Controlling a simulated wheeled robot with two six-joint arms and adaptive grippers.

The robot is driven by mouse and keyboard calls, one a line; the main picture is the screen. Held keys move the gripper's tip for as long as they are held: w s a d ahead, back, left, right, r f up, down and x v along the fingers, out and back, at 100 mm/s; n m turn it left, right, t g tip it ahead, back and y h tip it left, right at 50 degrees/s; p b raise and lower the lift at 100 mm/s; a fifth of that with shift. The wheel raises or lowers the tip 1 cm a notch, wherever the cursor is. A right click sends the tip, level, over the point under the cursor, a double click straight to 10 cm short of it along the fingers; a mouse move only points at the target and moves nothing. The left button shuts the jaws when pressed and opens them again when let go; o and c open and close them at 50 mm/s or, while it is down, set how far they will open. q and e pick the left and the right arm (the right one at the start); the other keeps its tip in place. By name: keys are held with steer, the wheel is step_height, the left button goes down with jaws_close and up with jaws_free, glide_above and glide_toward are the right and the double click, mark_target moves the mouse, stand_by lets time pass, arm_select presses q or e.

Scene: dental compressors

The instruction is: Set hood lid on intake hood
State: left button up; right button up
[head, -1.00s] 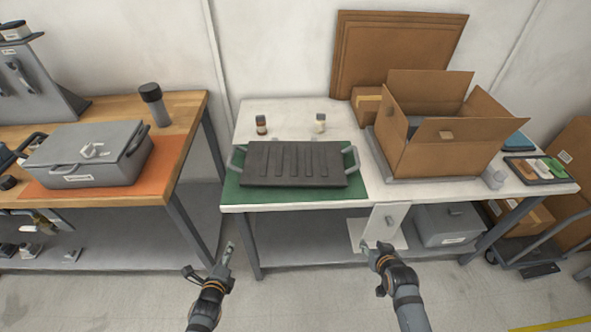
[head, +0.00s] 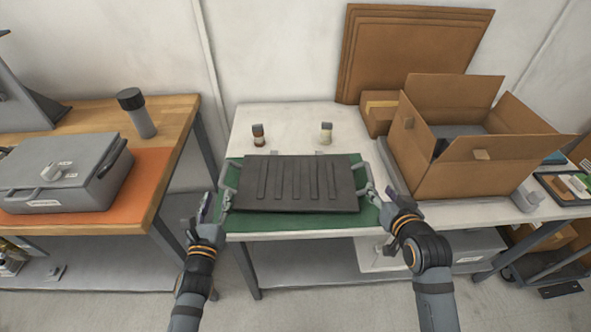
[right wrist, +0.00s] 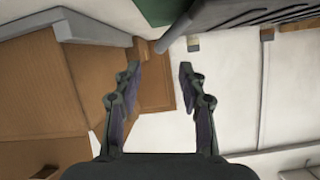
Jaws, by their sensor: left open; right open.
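A dark grey ribbed panel (head: 295,184), which looks like the hood lid, lies over the green mat (head: 236,222) on the white table. It has a light grey handle on each side. I cannot tell whether the intake hood is under it. My left gripper (head: 212,203) is open and empty, just left of the panel's left handle (head: 230,177). My right gripper (head: 379,197) is open near the right handle (head: 367,173). In the right wrist view the right gripper's fingers (right wrist: 157,72) are apart with nothing between them, and the panel's ribbed edge (right wrist: 240,15) shows at the top right.
An open cardboard box (head: 460,170) stands right of the panel. Two small bottles, one brown-capped (head: 258,135) and one pale (head: 326,133), stand behind it. A grey lidded case (head: 65,175) sits on an orange mat on the left wooden table.

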mark_target(226, 165)
steer(key=shift+w, duration=0.1)
arm_select(q)
steer(key=shift+s+r, duration=0.15)
steer(key=shift+s, duration=0.1)
arm_select(e)
steer(key=shift+s+r, duration=0.1)
steer(key=shift+s, duration=0.2)
arm_select(q)
steer(key=w, duration=1)
steer(key=shift+w+a, duration=0.1)
steer(key=shift+w, duration=0.2)
arm_select(e)
steer(key=x, duration=1)
steer(key=shift+w, duration=0.25)
arm_select(q)
jaws_close()
arm_select(e)
jaws_close()
